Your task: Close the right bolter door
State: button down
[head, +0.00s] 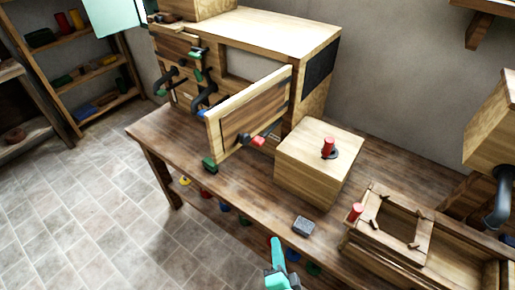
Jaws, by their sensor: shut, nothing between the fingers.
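The bolter (275,27) is a large wooden cabinet at the back of the bench. Its right door (242,112) is a framed wooden panel that stands swung open toward me, hinged at the cabinet's right front edge. A red and dark handle (256,141) sits low on the door. Behind the door, part of the cabinet's opening (250,66) shows. My gripper (277,243) is teal, at the bottom middle, in front of the bench edge. It is shut and empty, apart from the door and well below it in the picture.
A wooden box (318,160) with a red knob stands right of the door, close to it. A small grey block (303,226) lies near the bench's front edge. A wooden tray frame (385,230) is at the right. Tiled floor (90,220) at left is clear.

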aim_at(247, 141)
jog(key=w+d+r+y, duration=0.2)
jog(key=w+r+y, duration=0.2)
jog(key=r, duration=0.6)
jog(key=w+d+r+y, duration=0.1)
jog(key=w+r+y, duration=0.35)
jog(key=r, duration=0.45)
notch_tip(247, 141, up, 9)
jog(key=s+d+n+g+y, duration=0.1)
jog(key=s+n+g+y, duration=0.1)
jog(key=s+n+y, duration=0.15)
jog(key=x, duration=0.9)
jog(key=f+x, duration=0.1)
jog(key=x, duration=0.4)
jog(key=shift+w+d, duration=0.15)
jog(key=shift+w, duration=0.1)
jog(key=shift+w, duration=0.1)
